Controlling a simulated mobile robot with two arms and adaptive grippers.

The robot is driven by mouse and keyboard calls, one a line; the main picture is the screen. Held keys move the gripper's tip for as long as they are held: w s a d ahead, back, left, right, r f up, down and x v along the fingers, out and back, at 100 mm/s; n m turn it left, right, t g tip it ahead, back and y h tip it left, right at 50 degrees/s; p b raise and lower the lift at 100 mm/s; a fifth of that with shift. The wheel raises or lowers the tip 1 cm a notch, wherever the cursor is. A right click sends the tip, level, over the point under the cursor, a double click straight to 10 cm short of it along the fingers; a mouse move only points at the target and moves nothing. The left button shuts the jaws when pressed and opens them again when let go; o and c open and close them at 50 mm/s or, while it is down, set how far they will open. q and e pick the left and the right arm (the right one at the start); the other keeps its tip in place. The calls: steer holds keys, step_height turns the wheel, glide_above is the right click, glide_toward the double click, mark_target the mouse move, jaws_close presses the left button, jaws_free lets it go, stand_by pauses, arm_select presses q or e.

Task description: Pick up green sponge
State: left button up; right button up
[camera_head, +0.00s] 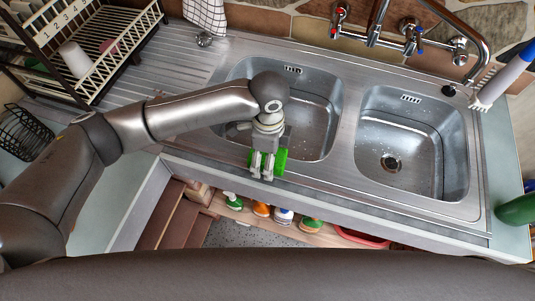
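The green sponge (281,161) is at the front edge of the left sink basin, by the counter rim. My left gripper (262,168) points down right at it, with its two fingers over the middle of the sponge. Green shows on both sides of the fingers, mostly on the right. The fingers have a small gap between them. Whether they grip the sponge or only stand in front of it I cannot tell. The rest of the sponge is hidden behind the gripper. My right gripper is not in view.
The left basin (318,117) and right basin (432,145) are empty, with taps (410,35) behind. A dish rack (92,52) stands at the back left. Several bottles (283,215) stand on a shelf below the counter. A brush (505,78) is at the right.

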arm_select(q)
steer(key=shift+f, duration=0.25)
steer(key=c, duration=0.9)
steer(key=shift+c, duration=0.2)
steer(key=shift+r+b, duration=0.35)
steer(key=shift+r, duration=0.15)
step_height(320, 180, up, 2)
steer(key=shift+s+r+b, duration=0.1)
steer(key=shift+r+b, duration=0.1)
steer(key=shift+b, duration=0.25)
steer(key=s+a+r+b, duration=0.1)
steer(key=s+r, duration=0.8)
steer(key=s, duration=0.4)
steer(key=shift+s+a+r, duration=0.3)
steer(key=shift+a, duration=0.1)
